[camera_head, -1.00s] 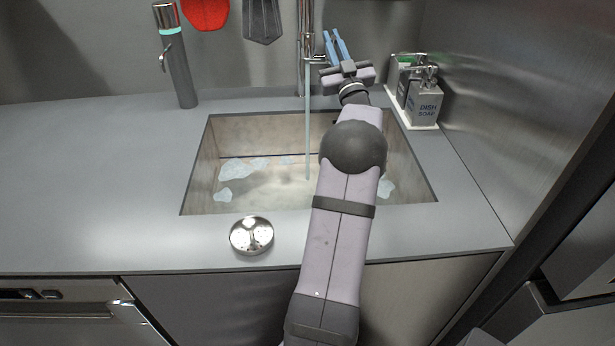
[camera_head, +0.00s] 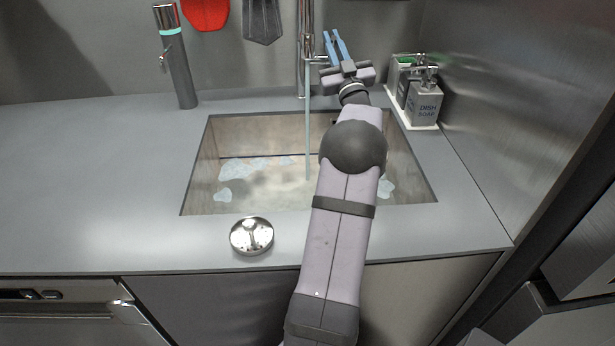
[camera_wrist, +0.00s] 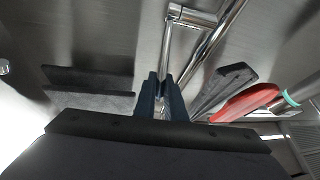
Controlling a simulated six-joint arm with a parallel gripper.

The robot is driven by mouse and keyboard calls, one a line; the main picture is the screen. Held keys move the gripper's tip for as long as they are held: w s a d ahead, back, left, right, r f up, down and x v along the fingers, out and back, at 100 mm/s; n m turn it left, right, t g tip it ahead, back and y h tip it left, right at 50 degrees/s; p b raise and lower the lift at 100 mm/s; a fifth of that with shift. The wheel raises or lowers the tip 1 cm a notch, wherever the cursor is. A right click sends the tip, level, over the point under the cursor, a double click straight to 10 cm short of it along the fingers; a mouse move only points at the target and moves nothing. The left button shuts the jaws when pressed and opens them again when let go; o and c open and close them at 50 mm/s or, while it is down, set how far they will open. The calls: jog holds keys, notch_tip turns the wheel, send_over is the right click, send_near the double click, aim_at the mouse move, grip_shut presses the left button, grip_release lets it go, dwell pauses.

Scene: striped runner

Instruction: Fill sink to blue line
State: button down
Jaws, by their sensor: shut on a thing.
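The sink (camera_head: 200,170) is set in the grey counter and holds cloudy water (camera_head: 265,188) with pale foam patches. A thin dark blue line (camera_head: 235,156) runs along its back wall, with the foam edge just below or touching it. My arm hides the line's right part. A water stream (camera_head: 308,130) falls from the chrome faucet (camera_head: 305,45). My gripper (camera_head: 335,42) is behind the sink, beside the faucet. In the wrist view its blue fingers (camera_wrist: 160,97) are shut on the thin chrome faucet lever (camera_wrist: 167,50).
A soap tray (camera_head: 425,126) with dispensers stands right of the sink. A round metal strainer (camera_head: 251,236) lies on the front counter. A tall metal cylinder (camera_head: 178,65) stands at the back left. Red and grey utensils (camera_head: 262,20) hang behind. The left counter is clear.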

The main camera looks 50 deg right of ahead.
jog(key=shift+w+d+r+m+g+y+p, duration=0.2)
jog(key=shift+w+d+r+g+y+p, duration=0.25)
jog(key=shift+p, duration=1.55)
jog(key=shift+w+d+r+m+g+y+p, duration=0.1)
jog(key=shift+w+d+r+m+g+p, duration=0.4)
jog(key=shift+p, duration=1.45)
jog(key=shift+s+a+f+n+g, duration=0.25)
jog(key=shift+f+n, duration=0.05)
jog(key=shift+w+d+r+p, duration=0.1)
jog(key=shift+r+p, duration=0.15)
jog(key=shift+p, duration=0.85)
jog(key=p, duration=0.1)
jog(key=g+p, duration=0.1)
jog(key=shift+w+d+r+y+p, duration=0.15)
jog(key=shift+w+d+y+p, duration=0.1)
jog(key=shift+y+p, duration=0.1)
jog(key=shift+w+d+p, duration=0.1)
jog(key=shift+w+p, duration=0.05)
jog(key=shift+p, duration=0.95)
jog(key=p, duration=0.1)
jog(key=g+p, duration=0.1)
jog(key=p, duration=0.1)
jog(key=shift+w+d+r+y, duration=0.15)
jog(key=shift+w+d+y, duration=0.1)
jog(key=shift+y, duration=0.05)
